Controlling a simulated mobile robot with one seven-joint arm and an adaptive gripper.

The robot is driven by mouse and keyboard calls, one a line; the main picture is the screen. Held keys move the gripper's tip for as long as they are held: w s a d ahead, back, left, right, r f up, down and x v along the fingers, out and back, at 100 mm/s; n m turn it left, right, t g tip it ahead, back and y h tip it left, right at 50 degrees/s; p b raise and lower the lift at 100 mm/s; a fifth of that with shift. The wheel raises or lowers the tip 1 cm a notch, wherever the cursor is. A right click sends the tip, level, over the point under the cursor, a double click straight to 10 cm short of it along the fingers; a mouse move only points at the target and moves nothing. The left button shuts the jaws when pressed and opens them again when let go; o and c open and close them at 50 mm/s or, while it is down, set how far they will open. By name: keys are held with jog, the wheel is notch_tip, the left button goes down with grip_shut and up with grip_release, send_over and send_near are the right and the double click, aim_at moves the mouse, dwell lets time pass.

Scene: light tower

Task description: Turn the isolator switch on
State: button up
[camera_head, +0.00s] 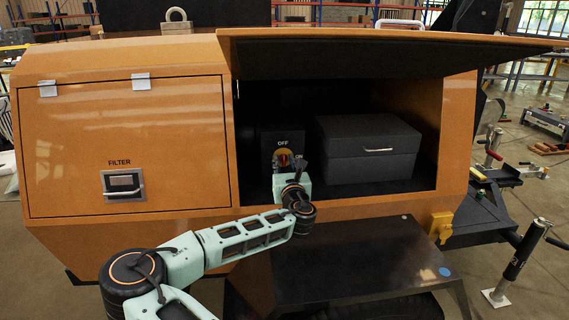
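The isolator switch (283,156) is a red and yellow rotary knob on a dark box inside the open compartment of the orange light tower. The word OFF is printed above it. My gripper (298,168) is inside the compartment opening, just below and to the right of the knob. Its dark fingers are small and partly merge with the dark background, so I cannot tell whether they are open or shut, or whether they touch the knob. The lower part of the switch box is hidden behind my arm.
A black case (366,150) with a handle stands to the right of the switch box. The raised compartment door (400,50) overhangs the opening. A closed FILTER panel (122,150) is at left. A dark fender (345,265) lies below the opening.

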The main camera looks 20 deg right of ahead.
jog(key=shift+c, duration=0.6)
grip_shut()
jog(key=shift+m, duration=0.3)
jog(key=m, duration=0.3)
jog(key=shift+d+m, duration=0.15)
jog(key=shift+m, duration=0.25)
jog(key=m, duration=0.3)
jog(key=shift+m, duration=0.3)
jog(key=m, duration=0.2)
jog(key=m+b, duration=0.1)
jog(key=m, duration=0.2)
jog(key=shift+d+f+m, duration=0.1)
jog(key=shift+f+m, duration=0.1)
jog(key=shift+m, duration=0.1)
jog(key=shift+m+b, duration=0.8)
jog(key=shift+m, duration=1.4)
